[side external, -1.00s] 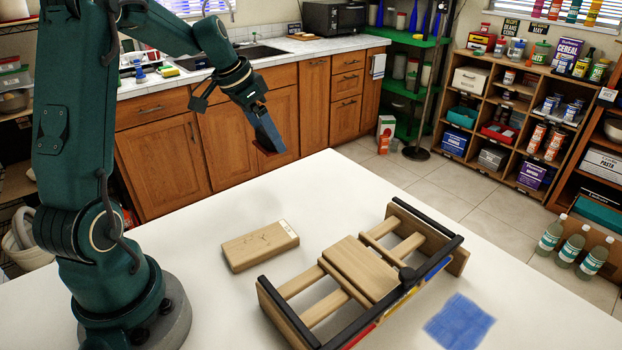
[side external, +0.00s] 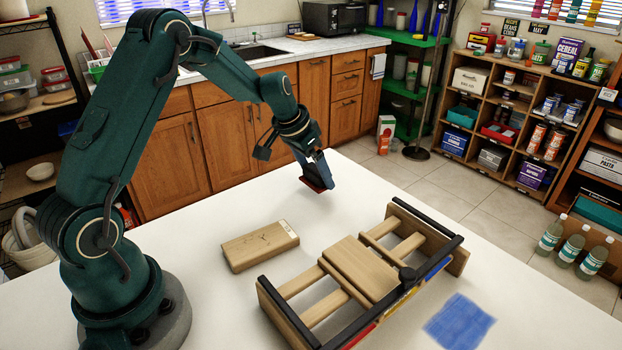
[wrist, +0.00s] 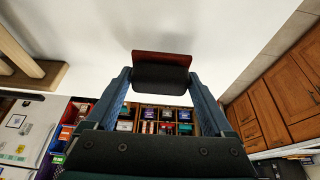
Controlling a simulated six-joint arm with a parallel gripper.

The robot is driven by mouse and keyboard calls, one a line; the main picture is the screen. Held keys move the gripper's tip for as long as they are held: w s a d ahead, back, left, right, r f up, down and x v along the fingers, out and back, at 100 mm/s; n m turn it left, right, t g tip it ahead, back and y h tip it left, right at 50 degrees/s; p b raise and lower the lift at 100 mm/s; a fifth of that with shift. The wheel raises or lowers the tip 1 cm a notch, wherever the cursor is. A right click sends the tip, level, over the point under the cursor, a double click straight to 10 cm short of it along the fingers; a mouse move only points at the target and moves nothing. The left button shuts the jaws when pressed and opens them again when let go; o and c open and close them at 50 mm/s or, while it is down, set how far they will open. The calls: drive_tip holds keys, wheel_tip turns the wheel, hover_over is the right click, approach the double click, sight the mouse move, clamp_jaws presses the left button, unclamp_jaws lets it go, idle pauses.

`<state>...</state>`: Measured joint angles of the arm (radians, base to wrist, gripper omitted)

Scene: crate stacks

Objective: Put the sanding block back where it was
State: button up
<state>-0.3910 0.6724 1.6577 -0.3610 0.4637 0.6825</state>
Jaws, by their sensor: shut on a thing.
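The sanding block (wrist: 161,72), dark with a reddish-brown face, is between the two fingertips of my gripper (wrist: 160,82) in the wrist view. I cannot tell whether the block touches the tabletop. A blue square patch (side external: 459,322) lies on the table at the front right, well apart from the block.
A wooden frame (side external: 283,313) with a sliding board, black rails and coloured strips stands mid-table. A pale wooden block (side external: 260,247) lies to its left. The table between these and my gripper is clear. Cabinets and shelves stand beyond the table.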

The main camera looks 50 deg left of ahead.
sight(315, 183)
drive_tip(key=shift+f, duration=1.45)
drive_tip(key=shift+f, duration=0.1)
drive_tip(key=o, duration=1.2)
